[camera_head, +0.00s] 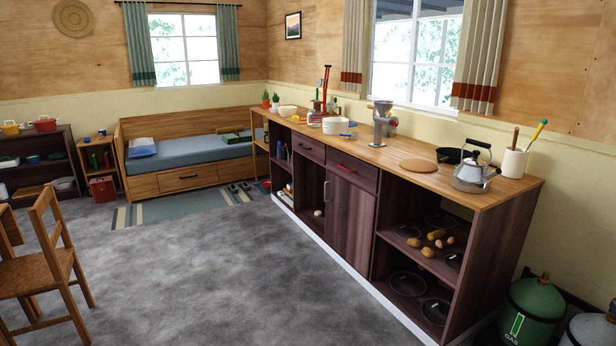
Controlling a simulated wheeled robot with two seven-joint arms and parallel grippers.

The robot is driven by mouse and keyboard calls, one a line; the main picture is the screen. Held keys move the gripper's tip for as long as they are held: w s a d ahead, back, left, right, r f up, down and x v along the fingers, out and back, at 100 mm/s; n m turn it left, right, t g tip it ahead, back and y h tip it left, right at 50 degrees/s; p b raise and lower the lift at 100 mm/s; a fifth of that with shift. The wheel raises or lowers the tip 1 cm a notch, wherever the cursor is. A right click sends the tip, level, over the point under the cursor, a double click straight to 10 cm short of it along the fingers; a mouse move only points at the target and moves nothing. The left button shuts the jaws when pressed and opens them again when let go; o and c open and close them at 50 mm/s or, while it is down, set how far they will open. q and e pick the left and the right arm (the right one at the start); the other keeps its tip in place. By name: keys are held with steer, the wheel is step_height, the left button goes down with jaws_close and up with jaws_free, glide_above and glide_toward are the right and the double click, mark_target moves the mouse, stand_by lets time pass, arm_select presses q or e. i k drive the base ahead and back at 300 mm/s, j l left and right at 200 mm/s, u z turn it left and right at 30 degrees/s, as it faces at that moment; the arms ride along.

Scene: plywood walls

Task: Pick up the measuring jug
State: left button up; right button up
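I cannot clearly make out a measuring jug in this view. A white round vessel (335,126) stands toward the far half of the long wooden counter (440,178), with a small blue item beside it; I cannot tell whether it is the jug. Behind it are small containers and a tall red-handled device (325,88), too small to tell apart. Neither of my grippers is in view.
A metal grinder (381,122), round board (418,166), dark pan (450,155), kettle (472,171) and utensil crock (514,163) stand on the counter. A chair (42,262) is at left, gas cylinders (532,308) at right. The grey floor before the counter is clear.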

mark_target(316, 116)
steer(key=i+u, duration=0.1)
steer(key=i, duration=2.35)
steer(key=i+z, duration=0.1)
steer(key=i, duration=0.4)
steer(key=i+j+z, duration=0.1)
steer(key=i, duration=0.4)
steer(key=i+j+z, duration=0.1)
steer(key=i, duration=0.35)
steer(key=i+j+z, duration=0.1)
steer(key=i, duration=0.4)
